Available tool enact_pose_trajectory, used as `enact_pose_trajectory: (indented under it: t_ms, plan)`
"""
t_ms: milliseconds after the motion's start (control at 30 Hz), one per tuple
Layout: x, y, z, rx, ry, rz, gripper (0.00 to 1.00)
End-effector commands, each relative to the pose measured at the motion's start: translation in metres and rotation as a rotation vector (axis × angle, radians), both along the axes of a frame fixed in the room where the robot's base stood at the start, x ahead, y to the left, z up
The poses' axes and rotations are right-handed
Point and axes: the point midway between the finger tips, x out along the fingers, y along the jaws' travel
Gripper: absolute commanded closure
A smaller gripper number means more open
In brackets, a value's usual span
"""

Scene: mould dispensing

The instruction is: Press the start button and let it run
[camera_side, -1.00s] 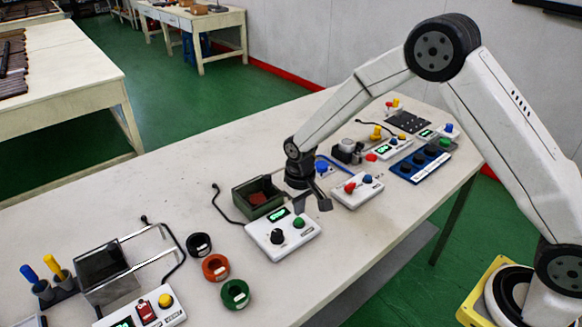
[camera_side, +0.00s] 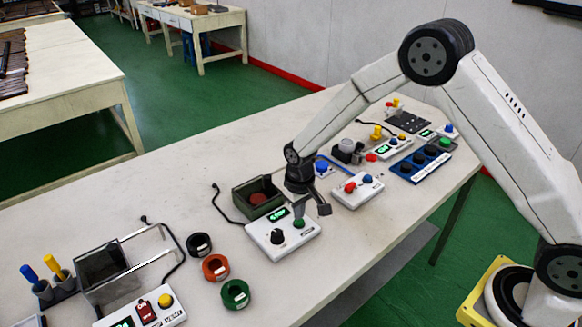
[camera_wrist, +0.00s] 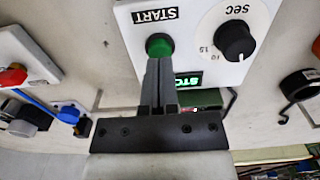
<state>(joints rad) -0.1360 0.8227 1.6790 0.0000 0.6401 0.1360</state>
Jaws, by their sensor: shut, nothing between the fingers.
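The control box (camera_side: 270,246) is white, with a green start button (camera_side: 299,223), a black knob (camera_side: 278,237) and a lit green display (camera_side: 278,214). In the wrist view the green button (camera_wrist: 158,45) sits below the word START, beside the knob (camera_wrist: 236,40) marked SEC.
A dark green open tray (camera_side: 240,194) with a round red piece (camera_side: 258,198) stands behind the box. A white box (camera_side: 357,194) with red and blue knobs is to the right. Black, orange and green rings (camera_side: 235,306) lie to the left.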

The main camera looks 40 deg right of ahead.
Motion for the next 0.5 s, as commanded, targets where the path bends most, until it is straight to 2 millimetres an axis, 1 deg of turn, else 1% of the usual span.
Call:
enact_pose_trajectory:
  t_ms: [500]
  plan:
    - [0.0001, 0.0, -0.0075, 0.0, -0.001, 0.0, 1.0]
